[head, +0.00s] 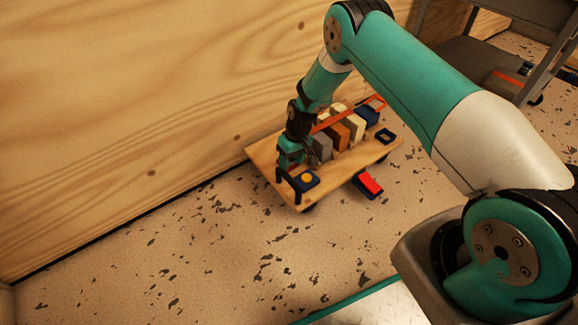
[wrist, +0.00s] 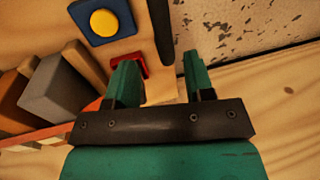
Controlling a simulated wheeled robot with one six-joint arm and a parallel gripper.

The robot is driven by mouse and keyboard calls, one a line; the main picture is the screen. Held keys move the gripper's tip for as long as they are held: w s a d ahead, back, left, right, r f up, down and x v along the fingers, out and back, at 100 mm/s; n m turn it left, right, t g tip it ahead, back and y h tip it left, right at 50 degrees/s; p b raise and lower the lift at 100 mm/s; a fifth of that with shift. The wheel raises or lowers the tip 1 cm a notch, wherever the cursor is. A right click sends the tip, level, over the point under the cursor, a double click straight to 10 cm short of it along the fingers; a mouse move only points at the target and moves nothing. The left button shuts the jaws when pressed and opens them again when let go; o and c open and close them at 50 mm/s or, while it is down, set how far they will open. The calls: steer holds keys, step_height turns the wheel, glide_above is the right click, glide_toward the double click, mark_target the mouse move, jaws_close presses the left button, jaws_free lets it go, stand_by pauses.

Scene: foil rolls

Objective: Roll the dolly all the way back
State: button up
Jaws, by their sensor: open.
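The dolly (head: 345,170) is a low wooden board on dark wheels, standing on the speckled floor along the plywood wall. My gripper (head: 289,152) is over that end of the dolly, close to the handle. In the wrist view its two teal fingers (wrist: 160,78) are apart with nothing held. The bar lines up with the gap between the fingers; I cannot tell if it is inside it.
The dolly carries grey, brown and cream blocks (head: 340,134), an orange bar and a blue box with a yellow button (head: 307,180). The plywood wall (head: 140,90) is close behind. Floor at front left is clear.

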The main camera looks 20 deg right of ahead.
step_height(320, 180, up, 12)
steer(key=d+p, duration=0.2)
steer(key=p, duration=0.1)
steer(key=shift+w+d+f+p, duration=0.15)
steer(key=shift+w+d+p, duration=0.1)
steer(key=shift+p, duration=0.15)
steer(key=s+a+r+n, duration=0.1)
steer(key=s+a+r, duration=0.2)
steer(key=r, duration=0.5)
steer(key=s+a+r+y, duration=0.1)
steer(key=s+a+r, duration=0.2)
steer(key=r, duration=0.4)
steer(key=s+a+r+n, duration=0.1)
steer(key=s+a+r, duration=0.2)
steer(key=r, duration=0.5)
steer(key=s+a+r+n, duration=0.1)
steer(key=s+r, duration=0.3)
steer(key=s, duration=0.4)
steer(key=s+a+r+n+y+p, duration=0.1)
steer(key=s+r, duration=0.3)
steer(key=s, duration=0.4)
steer(key=s+a+r, duration=0.1)
steer(key=s+r, duration=0.3)
steer(key=s, duration=0.5)
step_height(320, 180, up, 37)
steer(key=p, duration=3.7)
steer(key=shift+w+d+r, duration=0.15)
steer(key=shift+w, duration=0.2)
